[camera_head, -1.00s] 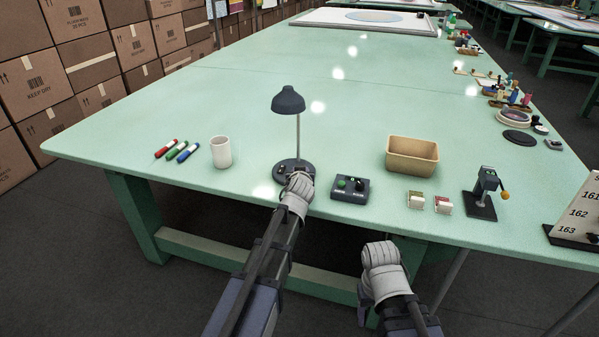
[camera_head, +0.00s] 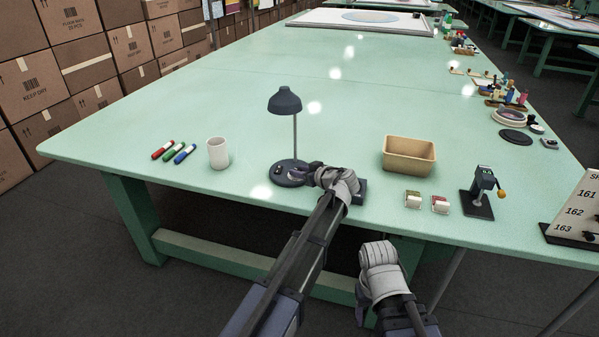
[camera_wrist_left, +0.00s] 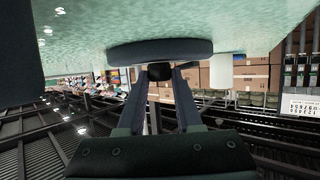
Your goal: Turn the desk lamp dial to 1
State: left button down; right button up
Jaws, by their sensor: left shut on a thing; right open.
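The dark desk lamp (camera_head: 285,101) stands upright near the table's front edge, its round base (camera_head: 281,181) flat on the table. In the left wrist view the lamp base (camera_wrist_left: 200,47) shows edge-on, with a small black dial (camera_wrist_left: 159,71) at its side. My left gripper (camera_head: 299,173) reaches the right side of the base from the right. In the wrist view its two fingers (camera_wrist_left: 160,76) close on the dial. The dial's marks cannot be read. My right gripper (camera_head: 367,305) is open and empty in front of the table, away from the lamp.
A dark control box (camera_head: 361,194) is mostly hidden behind my left wrist. A tan bin (camera_head: 409,155), small boxes and a dark stand (camera_head: 479,192) are to the right. The table's middle is clear.

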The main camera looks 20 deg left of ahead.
pick_arm(q)
jog(key=shift+d+f+n+g, duration=0.1)
jog(key=shift+n+g, duration=0.2)
jog(key=shift+g, duration=0.1)
jog(key=c, duration=0.6)
grip_release()
jog(key=p+v, duration=0.2)
jog(key=v, duration=0.4)
jog(key=shift+s+d+p, duration=0.15)
jog(key=shift+d+p, duration=0.1)
jog(key=shift+p, duration=0.1)
jog(key=shift+s+d+r, duration=0.3)
jog(key=shift+s+d, duration=0.05)
jog(key=shift+d, duration=0.1)
